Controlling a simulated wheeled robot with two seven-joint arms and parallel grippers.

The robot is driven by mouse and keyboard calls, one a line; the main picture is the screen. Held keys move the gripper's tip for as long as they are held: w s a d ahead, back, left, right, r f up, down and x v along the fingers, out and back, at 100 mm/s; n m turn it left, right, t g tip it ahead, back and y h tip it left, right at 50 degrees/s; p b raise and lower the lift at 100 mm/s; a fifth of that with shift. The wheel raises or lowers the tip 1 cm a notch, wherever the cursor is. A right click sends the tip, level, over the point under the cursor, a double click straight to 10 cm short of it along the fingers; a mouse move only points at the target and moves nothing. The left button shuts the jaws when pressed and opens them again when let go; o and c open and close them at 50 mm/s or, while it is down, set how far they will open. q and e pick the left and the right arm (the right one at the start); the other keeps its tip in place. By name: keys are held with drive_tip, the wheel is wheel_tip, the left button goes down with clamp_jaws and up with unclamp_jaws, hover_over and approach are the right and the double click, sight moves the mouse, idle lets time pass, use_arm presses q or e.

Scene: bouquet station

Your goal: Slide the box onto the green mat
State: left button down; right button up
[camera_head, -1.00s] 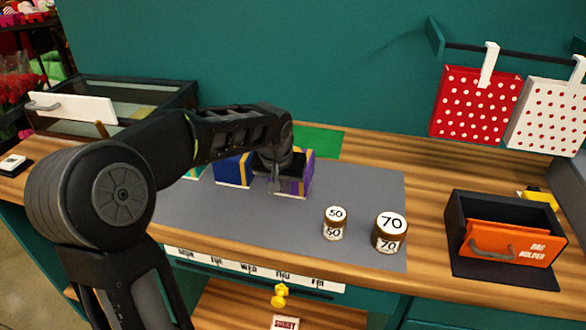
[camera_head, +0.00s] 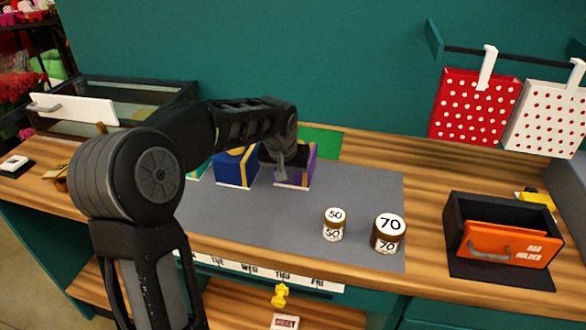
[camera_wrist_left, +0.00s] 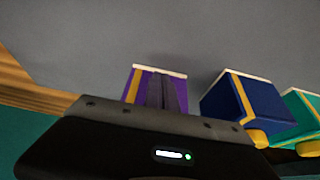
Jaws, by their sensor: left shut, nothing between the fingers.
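A purple box (camera_head: 300,172) with a yellow stripe stands on the grey work surface, just in front of the green mat (camera_head: 322,141). It also shows in the left wrist view (camera_wrist_left: 137,86), partly covered by my fingers. My left gripper (camera_head: 280,172) is shut and empty, close against the near side of the purple box; its fingers also show in the left wrist view (camera_wrist_left: 162,92). Exact contact is hard to tell. The arm hides part of the box, and the mat is partly hidden. My right gripper is out of view.
A blue box (camera_head: 232,170) and a teal box (camera_wrist_left: 297,120) stand left of the purple one in the head view. Jars marked 50 (camera_head: 333,224) and 70 (camera_head: 388,233) stand at the front right. An orange-fronted holder (camera_head: 508,245) is farther right. Grey surface between is clear.

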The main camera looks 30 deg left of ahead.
use_arm(q)
drive_tip(key=shift+w, duration=0.15)
drive_tip(key=shift+w+a+p, duration=0.35)
drive_tip(key=shift+w+p, duration=0.15)
drive_tip(key=shift+w, duration=0.4)
drive_tip(key=shift+w+a+p, duration=0.3)
drive_tip(key=shift+w+p, duration=0.15)
drive_tip(key=shift+w, duration=0.4)
drive_tip(key=shift+w+a+p, duration=0.3)
drive_tip(key=shift+w+p, duration=0.25)
drive_tip(key=shift+w, duration=0.25)
drive_tip(key=shift+w+a+p, duration=0.3)
drive_tip(key=shift+w+p, duration=0.25)
drive_tip(key=shift+w, duration=0.2)
drive_tip(key=shift+w+a, duration=0.1)
drive_tip(key=shift+w, duration=0.25)
drive_tip(key=shift+w, duration=0.1)
drive_tip(key=shift+w+a+r+p, duration=0.1)
drive_tip(key=shift+w+a+p, duration=0.15)
drive_tip(key=shift+w+p, duration=0.45)
drive_tip(key=shift+w+a+p, duration=0.25)
drive_tip(key=shift+w+p, duration=0.4)
drive_tip(key=shift+w+a, duration=0.15)
drive_tip(key=shift+w, duration=0.25)
